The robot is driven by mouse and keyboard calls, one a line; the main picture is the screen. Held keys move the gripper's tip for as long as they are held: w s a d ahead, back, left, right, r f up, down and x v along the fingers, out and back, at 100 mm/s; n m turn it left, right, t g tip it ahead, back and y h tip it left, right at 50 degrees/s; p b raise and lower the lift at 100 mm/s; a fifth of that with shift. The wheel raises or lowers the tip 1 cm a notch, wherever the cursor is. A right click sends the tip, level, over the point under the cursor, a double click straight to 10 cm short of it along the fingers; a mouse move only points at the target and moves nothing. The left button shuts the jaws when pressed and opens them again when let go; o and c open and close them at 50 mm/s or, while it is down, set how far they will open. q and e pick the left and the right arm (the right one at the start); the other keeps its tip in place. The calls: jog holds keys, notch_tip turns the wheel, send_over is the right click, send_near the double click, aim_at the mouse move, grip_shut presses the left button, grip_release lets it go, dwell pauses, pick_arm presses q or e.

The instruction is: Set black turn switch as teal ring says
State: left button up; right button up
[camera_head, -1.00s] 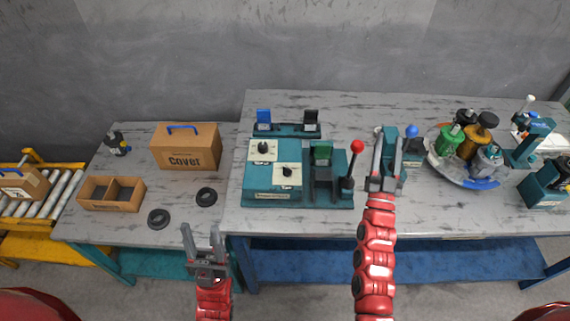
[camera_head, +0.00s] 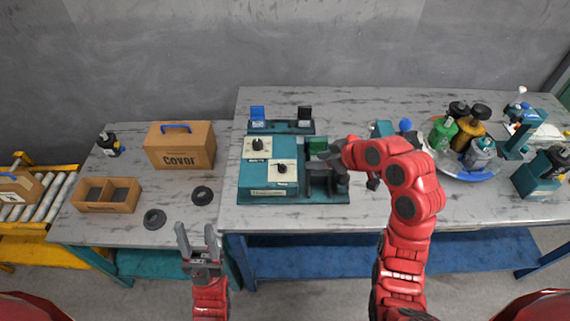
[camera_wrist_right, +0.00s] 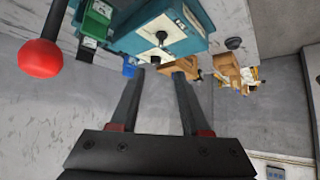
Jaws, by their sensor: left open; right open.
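The teal switch box (camera_head: 268,193) stands on the right table. It bears two white plates, each with a black turn knob: one at the back left (camera_head: 258,144) and one at the front right (camera_head: 282,168). In the right wrist view a black knob (camera_wrist_right: 161,35) shows on the box beyond the fingers. I cannot make out a teal ring or the exact knob settings. My right gripper (camera_wrist_right: 158,78) is open and empty, pointing toward the box and apart from the knobs. My left gripper (camera_head: 196,232) is open and empty, in front of the left table.
A red lever ball (camera_wrist_right: 40,58) is close to my right gripper. A green block (camera_head: 317,145) stands beside the box; a teal rack (camera_head: 281,128) stands behind. The cover carton (camera_head: 180,147), open carton (camera_head: 107,196) and two black rings (camera_head: 202,195) lie left. A loaded round tray (camera_head: 462,176) stands right.

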aim_at(283, 164)
jog(key=p+x, duration=0.3)
jog(key=x, duration=1.3)
jog(key=shift+w+a+f, duration=0.1)
jog(key=shift+a+f, duration=0.05)
jog(key=shift+a, duration=0.1)
jog(key=shift+w+a+f, duration=0.1)
jog(key=shift+w+f, duration=0.05)
jog(key=shift+f, duration=0.25)
grip_shut()
